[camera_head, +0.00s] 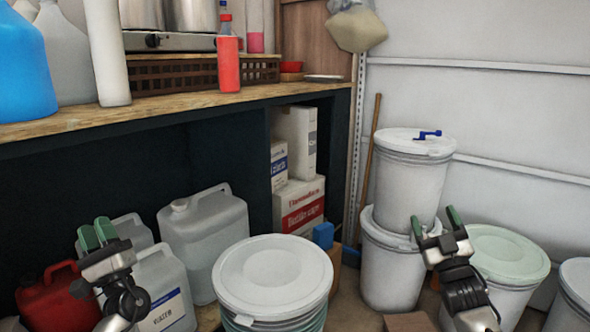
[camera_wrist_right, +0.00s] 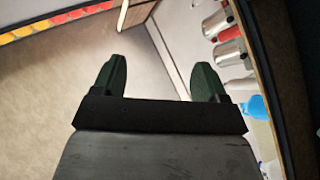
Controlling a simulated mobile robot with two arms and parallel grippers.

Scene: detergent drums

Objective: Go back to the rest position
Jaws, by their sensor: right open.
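My left gripper (camera_head: 97,234) is at the lower left of the head view, in front of the white jugs. Its two green fingers appear close together from this angle, and I cannot tell how far apart they are. It holds nothing that I can see. My right gripper (camera_head: 435,219) is at the lower right, in front of the stacked drums in the picture. Its green fingers are spread apart with nothing between them. In the right wrist view, the right gripper (camera_wrist_right: 160,70) also shows open and empty.
A lidded white drum (camera_head: 272,275) stands at front centre. One drum (camera_head: 410,185) is stacked on another (camera_head: 388,270), with a blue item (camera_head: 429,134) on its lid. A green-lidded drum (camera_head: 507,255) stands right. A wooden shelf (camera_head: 190,107) runs above jugs and boxes.

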